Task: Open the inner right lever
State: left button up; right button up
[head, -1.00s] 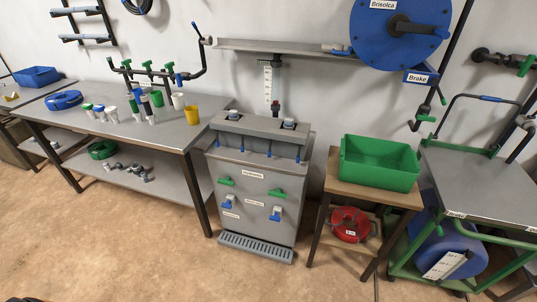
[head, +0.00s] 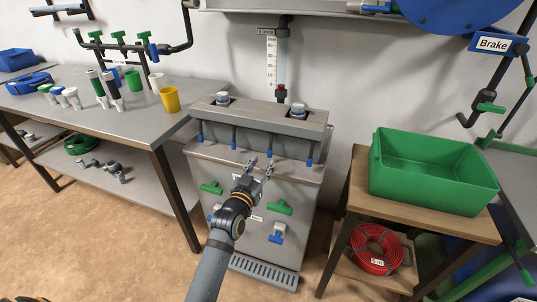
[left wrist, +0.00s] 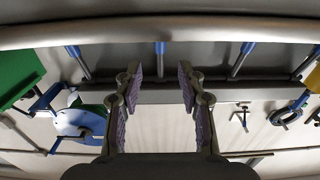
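The grey cabinet (head: 300,180) has a row of slim hanging levers with blue tips under its tank. The inner right lever (head: 270,151) is third from the left in the head view and hangs down. It shows in the left wrist view (left wrist: 160,48) as the blue-tipped rod centred beyond the fingers. My left gripper (head: 261,167) is just in front of and below its tip, apart from it as far as I can tell. In the left wrist view its fingers (left wrist: 159,78) are spread with nothing between them. My right gripper is not in view.
Neighbouring levers, inner left (head: 234,146) and outer right (head: 309,161), hang on both sides. Green handles (head: 280,207) and blue taps (head: 277,232) stick out of the cabinet front. A green crate (head: 430,180) stands right; a bench (head: 130,125) with cups stands left.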

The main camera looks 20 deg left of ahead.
aim_at(269, 151)
pick_arm(q)
jog(key=w+b, duration=0.1)
jog(key=w, duration=0.5)
jog(key=shift+w+d, duration=0.1)
jog(key=shift+w, duration=0.3)
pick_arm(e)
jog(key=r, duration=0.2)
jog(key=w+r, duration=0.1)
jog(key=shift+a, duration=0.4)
pick_arm(q)
grip_shut()
